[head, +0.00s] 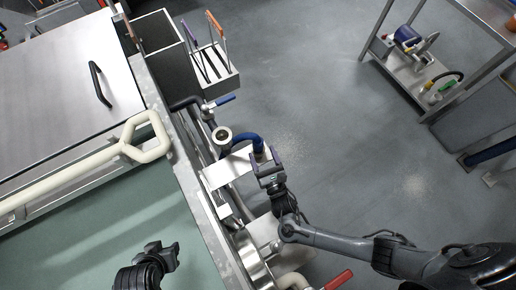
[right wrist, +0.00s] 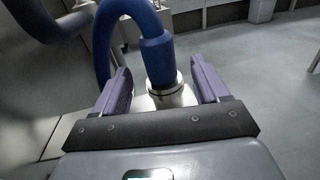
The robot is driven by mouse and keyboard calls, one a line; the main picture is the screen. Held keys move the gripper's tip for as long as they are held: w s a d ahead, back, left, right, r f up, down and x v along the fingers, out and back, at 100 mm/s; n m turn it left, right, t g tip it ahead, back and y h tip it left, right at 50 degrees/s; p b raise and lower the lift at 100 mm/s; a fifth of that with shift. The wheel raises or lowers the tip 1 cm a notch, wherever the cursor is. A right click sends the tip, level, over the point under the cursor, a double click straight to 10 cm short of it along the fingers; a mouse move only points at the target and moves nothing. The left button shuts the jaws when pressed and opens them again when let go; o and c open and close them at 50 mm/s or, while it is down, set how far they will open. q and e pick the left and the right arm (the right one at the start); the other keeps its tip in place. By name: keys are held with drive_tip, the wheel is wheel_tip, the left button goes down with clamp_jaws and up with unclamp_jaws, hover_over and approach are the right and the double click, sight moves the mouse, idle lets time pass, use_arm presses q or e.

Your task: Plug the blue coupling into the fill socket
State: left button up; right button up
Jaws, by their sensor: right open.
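The blue coupling (right wrist: 157,60) is a blue sleeve above a metal collar, on the end of a curved blue hose (head: 242,138). In the right wrist view it stands between the purple fingers of my right gripper (right wrist: 163,92). The fingers are apart, with a gap visible on each side of it. In the head view my right gripper (head: 265,160) is at the hose's end, beside the tank. A round, pale-rimmed opening (head: 222,135) stands left of it; I cannot tell if this is the fill socket. My left gripper (head: 162,252) is over the green surface, its fingers unclear.
A steel cover with a black handle (head: 100,83) and a cream pipe loop (head: 146,137) lie left. A rack with upright handles (head: 212,68) hangs at the back. A steel shelf cart (head: 425,75) stands at the right. The grey floor between is clear.

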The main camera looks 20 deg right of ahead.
sight(256, 140)
drive_tip(key=shift+w+d+b, duration=0.15)
drive_tip(key=shift+w+b, duration=0.85)
drive_tip(key=shift+w, duration=2.55)
drive_tip(key=c, duration=1.2)
drive_tip(key=shift+r, duration=0.1)
